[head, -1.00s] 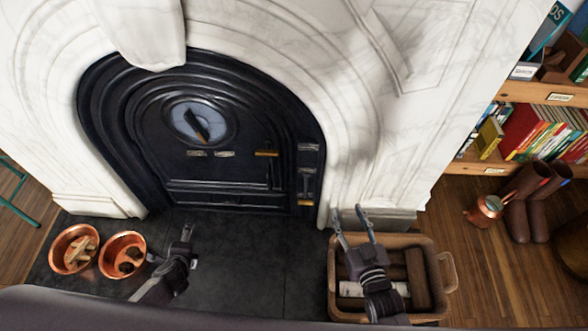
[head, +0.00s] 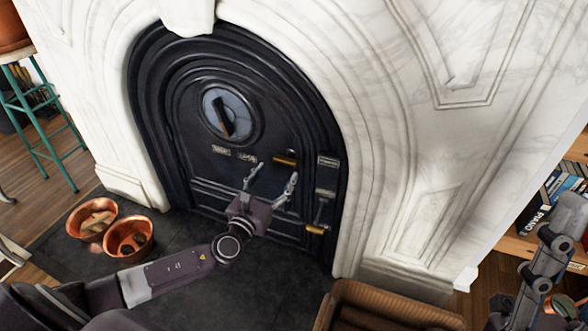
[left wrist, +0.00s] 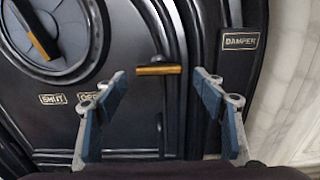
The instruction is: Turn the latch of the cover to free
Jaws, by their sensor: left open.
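The black arched fireplace cover (head: 200,140) fills the middle of the head view. A short brass-coloured handle (head: 285,160), apparently the latch, lies level near the cover's right side. It also shows in the left wrist view (left wrist: 158,69). My left gripper (head: 273,177) is open in front of the cover, just below this handle in the head view. In the left wrist view the handle appears between the two spread fingertips (left wrist: 158,80); I see no contact. My right arm (head: 545,255) is at the right edge, with no fingers clearly visible.
A round dial (head: 232,112) with a brass-tipped bar sits left of the handle, above SHUT and OPEN labels. A lever (head: 320,210) below the DAMPER plate (left wrist: 241,41) is to the right. Copper bowls (head: 128,237) and a wicker basket (head: 390,310) stand low in front.

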